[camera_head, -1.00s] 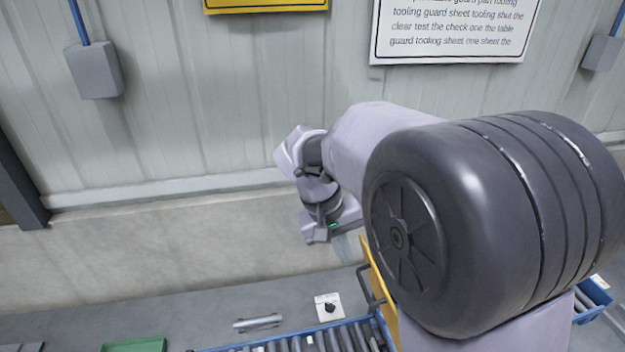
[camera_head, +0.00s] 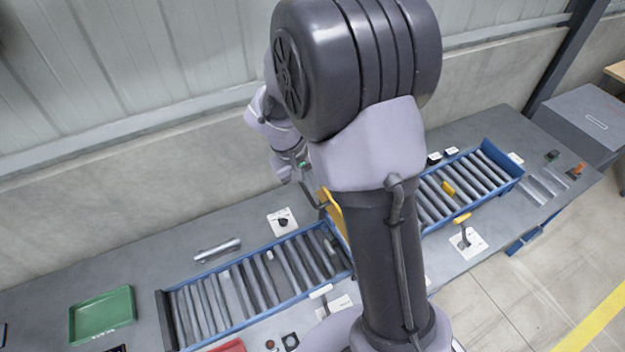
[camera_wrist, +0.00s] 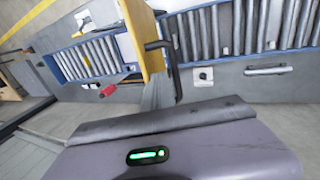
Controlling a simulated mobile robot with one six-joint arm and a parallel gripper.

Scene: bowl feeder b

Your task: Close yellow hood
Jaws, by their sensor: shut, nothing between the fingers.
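The yellow hood (camera_head: 333,213) stands over the blue-framed roller conveyor, partly hidden behind my arm in the head view. In the wrist view it shows as a yellow panel (camera_wrist: 143,38) with a black bar handle (camera_wrist: 167,68) on its side. My gripper (camera_wrist: 158,94) is shut, its grey fingers just beside the handle and near the panel's edge. Whether they touch is not clear. In the head view my gripper (camera_head: 306,182) is at the hood's wall side, partly hidden. How far the hood is open cannot be told.
The roller conveyor (camera_head: 168,315) runs along the grey bench on both sides of the hood. A white plate with a black knob (camera_head: 283,222), a metal cylinder (camera_head: 217,250) and a green tray (camera_head: 102,314) lie nearby. The wall (camera_head: 130,180) is close behind.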

